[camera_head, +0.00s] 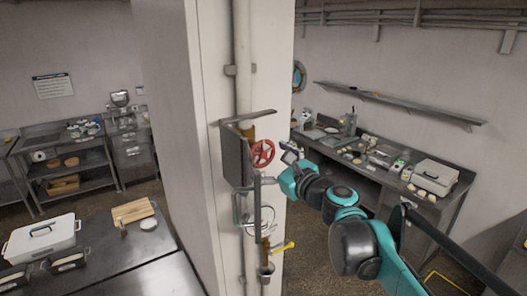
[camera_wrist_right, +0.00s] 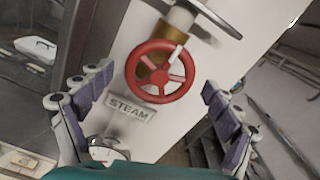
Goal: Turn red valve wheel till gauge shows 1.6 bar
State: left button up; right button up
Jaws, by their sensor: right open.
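The red valve wheel (camera_head: 262,153) sits on a pipe at the white column. In the right wrist view the wheel (camera_wrist_right: 186,82) is face-on, with a small white mark at its upper right rim. My right gripper (camera_head: 287,153) is close to the wheel, to its right in the head view. Its two fingers are spread wide on either side of the wheel in the wrist view, apart from it and holding nothing. My left gripper is out of view.
A STEAM plate (camera_wrist_right: 131,108) is below the wheel. A grey bracket (camera_head: 236,160) is left of the wheel, and a yellow-handled lever (camera_head: 284,247) is lower on the piping. A counter (camera_head: 412,203) with several items stands at the right; a worktop (camera_head: 125,245) is at the left.

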jog(key=shift+x, duration=0.85)
jog(key=shift+s, duration=0.1)
jog(key=c, duration=1.2)
jog(key=shift+o, duration=0.2)
